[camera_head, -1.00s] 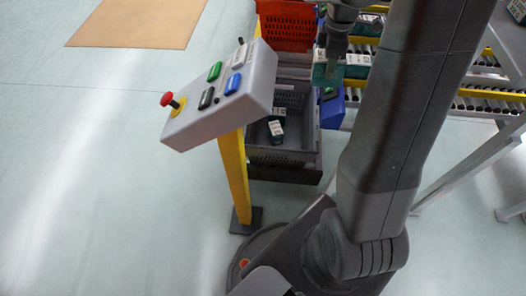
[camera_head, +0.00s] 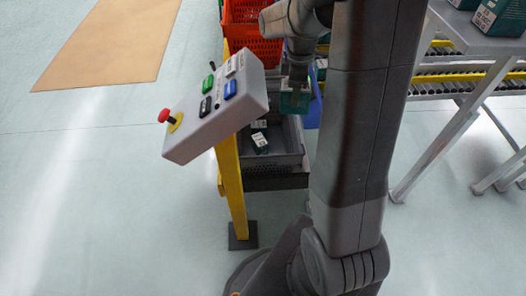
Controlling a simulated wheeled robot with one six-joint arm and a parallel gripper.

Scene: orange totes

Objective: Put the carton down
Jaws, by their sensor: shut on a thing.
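My gripper (camera_head: 296,86) is shut on a teal carton (camera_head: 294,103) and holds it over the right side of the grey tote (camera_head: 283,160). The gripper points down, and the carton hangs below it. Two cartons show inside the tote: one with a white label (camera_head: 260,143) and one partly seen behind it (camera_head: 259,125). My arm hides the tote's right end. I cannot tell how high the held carton is above the tote's floor.
A control box (camera_head: 216,108) on a yellow post (camera_head: 232,185) stands just left of the tote. An orange tote (camera_head: 246,30) is behind it. A roller conveyor (camera_head: 470,78) and a grey table (camera_head: 475,35) with cartons are at the right. The floor at left is clear.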

